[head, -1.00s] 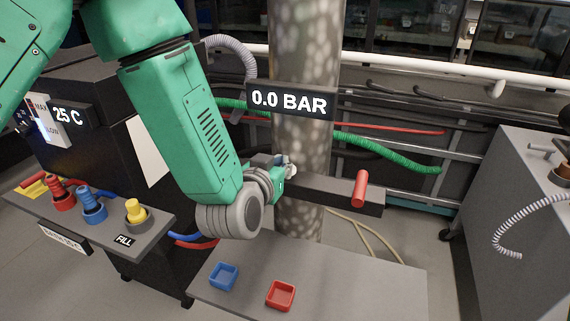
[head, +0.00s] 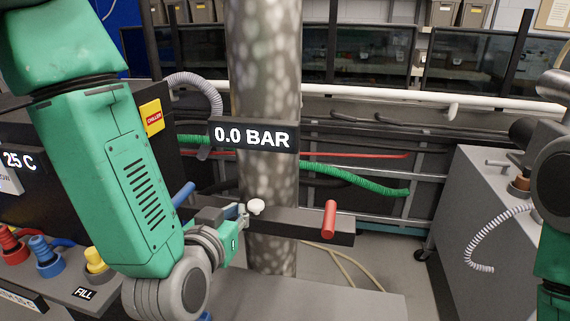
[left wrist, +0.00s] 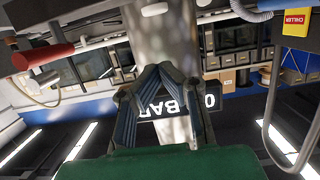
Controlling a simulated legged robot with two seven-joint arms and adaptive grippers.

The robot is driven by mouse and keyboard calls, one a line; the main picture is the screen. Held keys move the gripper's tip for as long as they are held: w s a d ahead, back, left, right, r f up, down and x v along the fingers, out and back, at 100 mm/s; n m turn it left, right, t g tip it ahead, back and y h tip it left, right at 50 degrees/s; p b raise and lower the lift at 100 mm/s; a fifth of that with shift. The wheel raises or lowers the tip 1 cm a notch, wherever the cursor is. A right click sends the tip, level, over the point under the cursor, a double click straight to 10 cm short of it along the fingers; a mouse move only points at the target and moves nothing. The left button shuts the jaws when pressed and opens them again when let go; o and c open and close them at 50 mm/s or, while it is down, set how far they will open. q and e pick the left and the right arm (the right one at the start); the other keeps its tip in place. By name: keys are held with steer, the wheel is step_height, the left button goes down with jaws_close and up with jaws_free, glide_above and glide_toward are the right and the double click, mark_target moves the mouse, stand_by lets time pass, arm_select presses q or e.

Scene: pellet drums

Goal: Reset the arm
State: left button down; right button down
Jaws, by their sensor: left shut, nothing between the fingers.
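My left arm comes down from the upper left in the head view, its green forearm ending in a grey wrist joint. My left gripper (head: 240,216) is partly hidden by the wrist and appears in front of the spotted column, near a white knob (head: 256,206). In the left wrist view the dark fingers of the left gripper (left wrist: 160,72) meet at their tips, shut and empty. The sign reading 0.0 BAR (head: 254,135) shows beyond them. Parts of my right arm show at the right edge of the head view; its gripper is out of view.
The spotted column (head: 265,60) stands mid-view. A dark bar with a red handle (head: 329,219) sticks out right of it. A blue handle (head: 183,194) is close to my left forearm. Blue (head: 45,257) and yellow (head: 95,260) knobs stand lower left. A grey cabinet (head: 470,200) stands right.

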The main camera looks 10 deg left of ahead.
arm_select(q)
steer(key=s+a+f+g+b, duration=0.15)
steer(key=s+f+g, duration=0.3)
steer(key=f, duration=0.65)
steer(key=s+a+f+g+b, duration=0.1)
steer(key=s+a+f+g, duration=0.35)
steer(key=f, duration=0.75)
steer(key=s+a+f+g+b, duration=0.1)
steer(key=s+a+f+g, duration=0.1)
steer(key=s+f, duration=0.4)
steer(key=s+a+f+g+b, duration=0.1)
steer(key=s+a+f+g, duration=0.1)
steer(key=s+f, duration=0.5)
steer(key=s+g, duration=0.1)
steer(key=s, duration=0.5)
steer(key=shift+s+a+g+y, duration=0.25)
steer(key=shift+a+g+y, duration=0.05)
steer(key=shift+g, duration=0.1)
steer(key=shift+w, duration=0.15)
